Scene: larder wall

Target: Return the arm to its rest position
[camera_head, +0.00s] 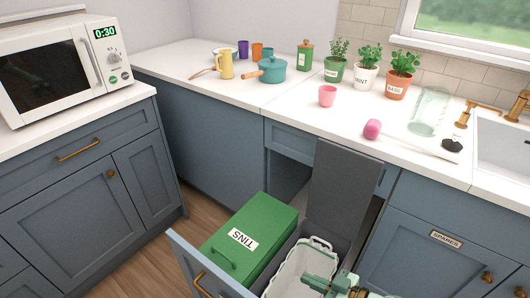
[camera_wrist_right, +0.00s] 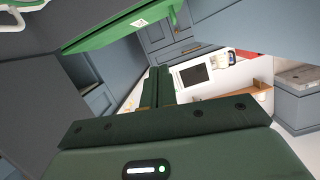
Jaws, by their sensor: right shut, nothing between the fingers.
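My right gripper (camera_head: 338,284) shows at the bottom of the head view as a pale green and dark shape, partly cut off by the frame edge. It is over or beside the white-rimmed bin (camera_head: 285,270) in the pulled-out drawer. In the right wrist view its two dark green fingers (camera_wrist_right: 158,88) lie close together, shut, with nothing between them. My left gripper is not in the head view.
A drawer (camera_head: 200,272) stands open with a green bin labelled TINS (camera_head: 225,247) and a raised grey lid (camera_head: 342,185). A microwave (camera_head: 60,65) is at left; wooden floor is clear between.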

